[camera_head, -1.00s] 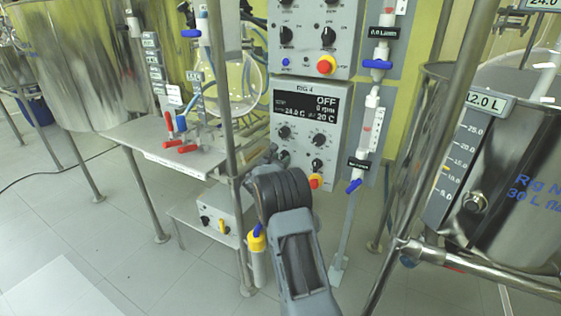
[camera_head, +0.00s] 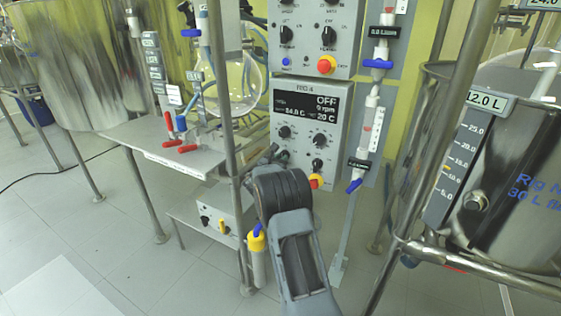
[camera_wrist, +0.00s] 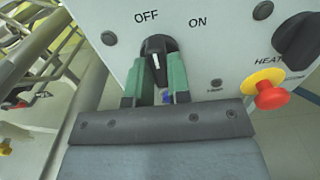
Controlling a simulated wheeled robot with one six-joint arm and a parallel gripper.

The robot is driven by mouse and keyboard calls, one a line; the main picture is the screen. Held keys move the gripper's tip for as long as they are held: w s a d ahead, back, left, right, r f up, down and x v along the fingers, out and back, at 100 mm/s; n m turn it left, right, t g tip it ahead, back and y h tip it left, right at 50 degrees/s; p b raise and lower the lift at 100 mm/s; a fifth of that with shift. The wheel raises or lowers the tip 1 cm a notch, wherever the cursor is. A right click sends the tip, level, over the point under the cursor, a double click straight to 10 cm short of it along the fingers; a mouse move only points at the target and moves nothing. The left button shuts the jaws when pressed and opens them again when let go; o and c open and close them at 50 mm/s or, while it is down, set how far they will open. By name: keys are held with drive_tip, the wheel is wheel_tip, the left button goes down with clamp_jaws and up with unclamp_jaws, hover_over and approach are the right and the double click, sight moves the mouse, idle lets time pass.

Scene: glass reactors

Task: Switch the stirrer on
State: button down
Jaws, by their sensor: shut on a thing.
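In the wrist view a black rotary knob (camera_wrist: 154,48) sits on the panel below the OFF and ON labels.
A red push button with a yellow collar (camera_wrist: 267,91) and the HEAT knob (camera_wrist: 298,42) are right of my gripper. A second control box (camera_head: 312,35) is above. A steel frame post (camera_head: 222,90) stands left of the box, a glass flask (camera_head: 240,85) behind it.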

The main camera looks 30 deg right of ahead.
drive_tip(key=shift+m+b, duration=5.8)
drive_tip(key=shift+b, duration=1.95)
drive_tip(key=c, duration=1.1)
unclamp_jaws()
drive_tip(key=shift+o, duration=0.2)
drive_tip(key=shift+a, duration=0.1)
drive_tip(key=p+v, duration=0.2)
drive_tip(key=v, duration=1.1)
drive_tip(key=shift+s+a, duration=0.25)
